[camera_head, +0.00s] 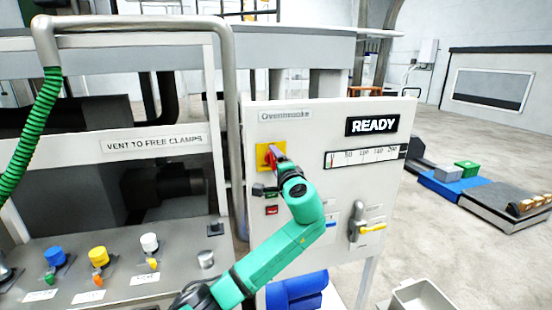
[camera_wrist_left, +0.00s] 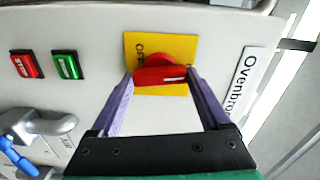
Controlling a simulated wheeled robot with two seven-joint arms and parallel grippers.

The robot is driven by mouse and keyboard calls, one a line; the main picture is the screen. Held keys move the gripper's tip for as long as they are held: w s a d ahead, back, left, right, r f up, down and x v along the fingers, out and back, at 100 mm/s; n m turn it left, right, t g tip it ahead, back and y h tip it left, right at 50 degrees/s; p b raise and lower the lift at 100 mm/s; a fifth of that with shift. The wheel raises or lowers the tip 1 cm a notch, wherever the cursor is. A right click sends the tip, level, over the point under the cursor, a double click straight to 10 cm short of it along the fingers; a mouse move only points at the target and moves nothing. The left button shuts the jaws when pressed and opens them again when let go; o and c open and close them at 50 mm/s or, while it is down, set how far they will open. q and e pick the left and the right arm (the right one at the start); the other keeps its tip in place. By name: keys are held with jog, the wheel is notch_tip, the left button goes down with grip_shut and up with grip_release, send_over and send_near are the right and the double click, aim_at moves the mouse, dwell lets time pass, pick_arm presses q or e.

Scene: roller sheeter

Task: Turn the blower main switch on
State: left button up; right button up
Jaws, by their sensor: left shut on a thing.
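The switch is a red rotary handle (camera_wrist_left: 160,76) on a yellow plate (camera_wrist_left: 133,40) with partly hidden lettering that looks like OFF. In the wrist view the handle lies across the picture, with a white mark towards its right end. In the head view the yellow plate (camera_head: 262,160) is at the upper left of the white panel (camera_head: 340,185), under the maker's label. My left gripper (camera_wrist_left: 160,84) is shut on the red handle, one purple finger at each end. In the head view this gripper (camera_head: 276,156) hides part of the handle. My right gripper is out of view.
A red STOP button (camera_wrist_left: 26,64) and a green button (camera_wrist_left: 67,65) sit beside the switch. A grey lever with a yellow part (camera_head: 370,227) is lower right on the panel. A control desk with coloured knobs (camera_head: 98,256) and a steel rail (camera_head: 130,24) are left.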

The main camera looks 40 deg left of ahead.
pick_arm(q)
jog(key=shift+m+p, duration=0.35)
jog(key=shift+m, duration=0.55)
jog(key=o, duration=1.2)
jog(key=shift+a, duration=0.1)
jog(key=b+v, duration=0.5)
jog(key=v, duration=0.9)
jog(key=shift+s+d, duration=0.15)
jog(key=shift+d, duration=0.1)
